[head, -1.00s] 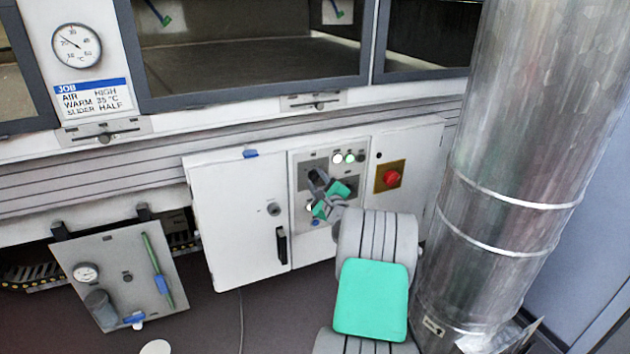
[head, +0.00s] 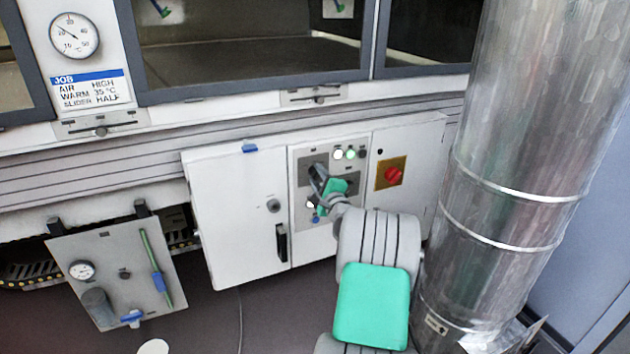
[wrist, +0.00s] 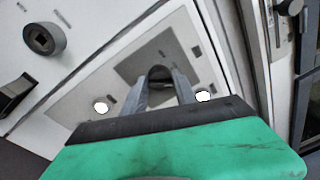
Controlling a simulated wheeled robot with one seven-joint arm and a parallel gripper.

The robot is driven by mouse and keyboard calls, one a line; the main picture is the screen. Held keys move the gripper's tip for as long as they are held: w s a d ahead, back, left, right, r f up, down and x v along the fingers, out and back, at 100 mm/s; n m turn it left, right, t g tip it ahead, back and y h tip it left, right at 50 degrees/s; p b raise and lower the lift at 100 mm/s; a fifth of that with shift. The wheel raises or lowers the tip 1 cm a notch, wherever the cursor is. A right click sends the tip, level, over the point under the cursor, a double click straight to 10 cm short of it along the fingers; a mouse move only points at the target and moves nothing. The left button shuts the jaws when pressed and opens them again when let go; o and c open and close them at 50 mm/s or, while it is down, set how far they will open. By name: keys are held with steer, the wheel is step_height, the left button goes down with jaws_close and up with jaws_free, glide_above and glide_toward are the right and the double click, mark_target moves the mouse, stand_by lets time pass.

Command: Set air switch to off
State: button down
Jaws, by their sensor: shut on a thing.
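The air switch (wrist: 158,73) appears as a dark rounded knob on a grey plate of the control panel, seen between the fingers in the wrist view. Its pointer and markings are hidden or too small to read. My gripper (wrist: 160,88) is shut on it, one finger on each side.
A red rotary switch (head: 393,174) on a yellow plate is to the right. A white cabinet door (head: 235,220) is on the left, and a large metal duct (head: 530,150) stands close on the right.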

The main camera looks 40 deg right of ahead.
steer(key=n+b, duration=0.1)
steer(key=n, duration=0.1)
steer(key=n+b, duration=0.3)
steer(key=shift+d+f+n+b, duration=0.1)
steer(key=shift+f+n+b, duration=0.15)
steer(key=shift+n+b, duration=0.15)
steer(key=n+b, duration=0.3)
steer(key=shift+r+n+t, duration=0.15)
steer(key=shift+n+t, duration=0.25)
steer(key=n, duration=0.2)
steer(key=n+y+b, duration=0.1)
steer(key=shift+d+r+n, duration=0.1)
steer(key=shift+r+n, duration=0.1)
steer(key=shift+n, duration=0.2)
steer(key=n, duration=0.4)
steer(key=shift+d+r, duration=0.1)
steer(key=shift+r, duration=0.2)
steer(key=c, duration=1.3)
jaws_free()
steer(key=o, duration=0.3)
steer(key=shift+f+y, duration=0.3)
steer(key=shift+f, duration=0.05)
